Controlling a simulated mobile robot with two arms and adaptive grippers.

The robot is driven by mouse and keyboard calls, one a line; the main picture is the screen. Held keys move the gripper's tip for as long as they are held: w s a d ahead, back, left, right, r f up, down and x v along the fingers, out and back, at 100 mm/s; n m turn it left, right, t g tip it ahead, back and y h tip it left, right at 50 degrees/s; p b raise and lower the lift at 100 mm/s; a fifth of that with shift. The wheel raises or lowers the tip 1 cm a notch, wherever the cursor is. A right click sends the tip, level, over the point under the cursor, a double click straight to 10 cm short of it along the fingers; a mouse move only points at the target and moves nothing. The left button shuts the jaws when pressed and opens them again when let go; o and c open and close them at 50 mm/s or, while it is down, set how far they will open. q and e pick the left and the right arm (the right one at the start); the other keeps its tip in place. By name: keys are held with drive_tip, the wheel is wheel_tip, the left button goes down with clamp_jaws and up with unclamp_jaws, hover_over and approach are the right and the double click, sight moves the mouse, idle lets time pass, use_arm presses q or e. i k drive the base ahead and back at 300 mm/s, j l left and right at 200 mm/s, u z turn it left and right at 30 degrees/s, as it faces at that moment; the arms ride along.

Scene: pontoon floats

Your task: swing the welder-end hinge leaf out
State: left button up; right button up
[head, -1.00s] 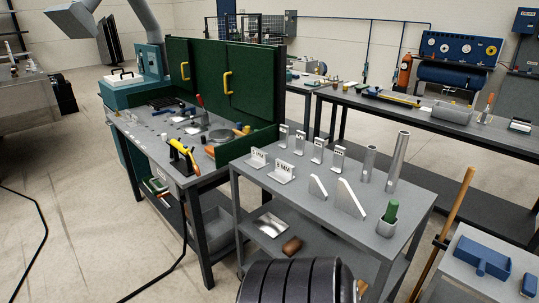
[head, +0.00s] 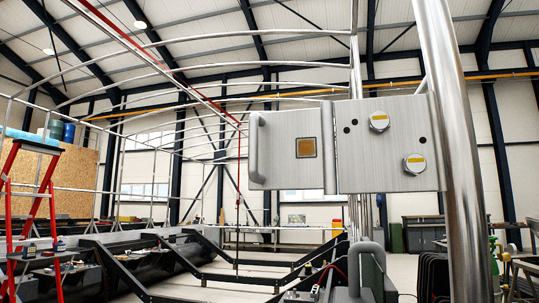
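A steel hinge is close in front of me in the head view. Its left leaf (head: 284,166) is a flat plate with a bent handle (head: 254,150) on its left edge and a small brown square (head: 306,147) on its face. A vertical knuckle line joins it to the right plate (head: 385,148), which has two bolt heads with yellow marks (head: 379,121) and small dark holes. The two plates look roughly in line. The right plate meets a thick vertical steel post (head: 461,160). Neither of my grippers is in view.
A grey bent tube (head: 366,262) stands below the hinge. A red ladder (head: 40,190) is at the left. Dark frame beams (head: 180,262) cross the floor, and thin curved steel hoops (head: 270,65) arch overhead. Space left of the leaf looks clear nearby.

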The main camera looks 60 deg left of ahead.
sight(293, 150)
drive_tip(key=u, duration=1.7)
drive_tip(key=k+j+z, duration=0.25)
drive_tip(key=k, duration=0.2)
drive_tip(key=l, duration=0.1)
